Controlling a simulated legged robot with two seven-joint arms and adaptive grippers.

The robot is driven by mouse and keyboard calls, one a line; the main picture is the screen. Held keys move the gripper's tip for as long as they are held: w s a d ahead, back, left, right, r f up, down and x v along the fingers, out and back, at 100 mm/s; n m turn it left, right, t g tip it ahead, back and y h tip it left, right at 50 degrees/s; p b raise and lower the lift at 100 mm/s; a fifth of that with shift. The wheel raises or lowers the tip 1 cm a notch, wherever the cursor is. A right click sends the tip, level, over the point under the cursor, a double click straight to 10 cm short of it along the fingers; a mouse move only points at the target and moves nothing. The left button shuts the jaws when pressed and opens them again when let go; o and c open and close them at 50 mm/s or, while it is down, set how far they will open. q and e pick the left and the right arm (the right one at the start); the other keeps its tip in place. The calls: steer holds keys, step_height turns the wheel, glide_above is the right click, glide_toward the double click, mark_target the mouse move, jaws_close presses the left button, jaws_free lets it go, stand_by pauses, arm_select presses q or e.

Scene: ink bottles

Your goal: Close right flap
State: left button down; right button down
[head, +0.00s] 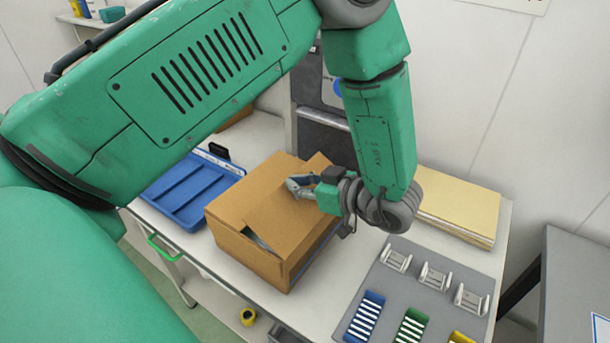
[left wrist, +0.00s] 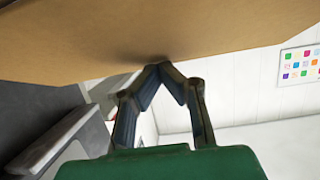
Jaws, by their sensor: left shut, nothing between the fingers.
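A brown cardboard box (head: 250,259) stands on the white table. Its broad top flap (head: 246,203) lies nearly flat, with a dark narrow gap at the front edge. Another flap piece (head: 317,164) shows at the back right, partly hidden behind my gripper. My left gripper (head: 291,186) is shut and empty, over the right part of the box top. In the left wrist view the closed fingertips (left wrist: 160,66) meet or nearly meet a cardboard surface (left wrist: 150,35); I cannot tell whether they touch. My right gripper is not in view.
A blue tray (head: 180,207) lies left of the box. A grey board (head: 405,290) with white holders and coloured racks lies at the front right. A stack of tan sheets (head: 462,205) lies at the back right. Bare table shows between box and board.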

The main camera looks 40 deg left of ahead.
mark_target(289, 193)
arm_select(q)
steer(key=shift+d, duration=0.25)
steer(key=shift+s+a+f+h+p, duration=0.1)
steer(key=shift+a+f+h+p, duration=0.35)
steer(key=shift+h+p, duration=0.4)
steer(key=shift+a+f, duration=0.65)
steer(key=shift+f, duration=0.3)
steer(key=shift+a+f, duration=0.15)
steer(key=shift+f, duration=0.45)
steer(key=shift+p, duration=0.3)
